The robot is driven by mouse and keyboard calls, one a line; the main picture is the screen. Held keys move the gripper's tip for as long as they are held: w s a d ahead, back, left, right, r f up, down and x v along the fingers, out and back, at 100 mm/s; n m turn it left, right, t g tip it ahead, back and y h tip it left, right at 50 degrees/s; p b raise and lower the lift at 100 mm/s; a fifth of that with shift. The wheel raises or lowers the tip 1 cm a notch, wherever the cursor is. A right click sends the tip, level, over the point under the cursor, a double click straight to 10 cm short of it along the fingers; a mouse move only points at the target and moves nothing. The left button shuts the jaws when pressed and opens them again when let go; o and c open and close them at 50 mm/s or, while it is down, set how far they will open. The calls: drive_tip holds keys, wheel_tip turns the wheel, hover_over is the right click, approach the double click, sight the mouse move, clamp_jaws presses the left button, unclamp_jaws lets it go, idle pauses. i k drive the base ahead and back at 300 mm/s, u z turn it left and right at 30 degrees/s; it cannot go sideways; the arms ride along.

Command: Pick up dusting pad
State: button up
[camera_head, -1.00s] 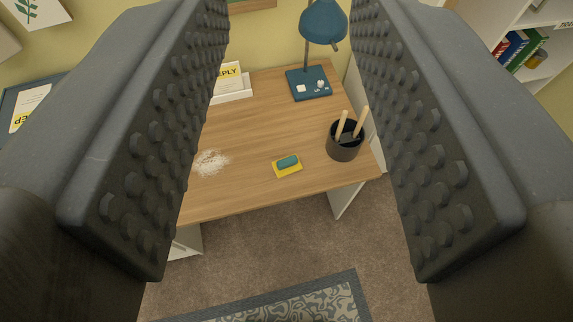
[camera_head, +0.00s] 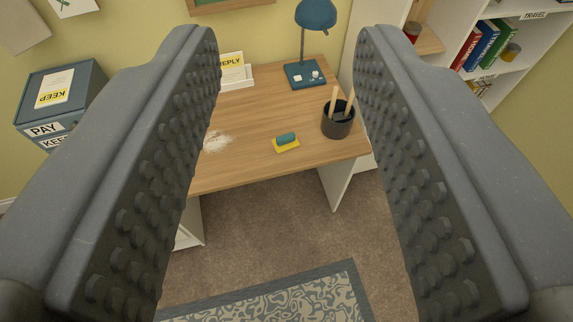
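The dusting pad (camera_head: 285,146) lies on the wooden desk (camera_head: 262,115) near its front edge. It has a flat yellow base with a teal block on top. My gripper (camera_head: 287,40) is open, with a wide empty gap between its two dark studded fingers. The pad shows through this gap, well beyond the fingers, and nothing touches it.
A white dusty patch (camera_head: 216,142) lies left of the pad. A black cup (camera_head: 338,120) with wooden sticks stands to its right. A blue lamp (camera_head: 306,74) and a REPLY tray (camera_head: 236,78) stand farther back. A patterned rug (camera_head: 290,300) lies on the floor.

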sight(288, 141)
drive_tip(key=u, duration=0.05)
drive_tip(key=k, duration=0.65)
drive_tip(key=z, duration=0.55)
drive_tip(key=i, duration=2.05)
drive_tip(key=u, duration=0.5)
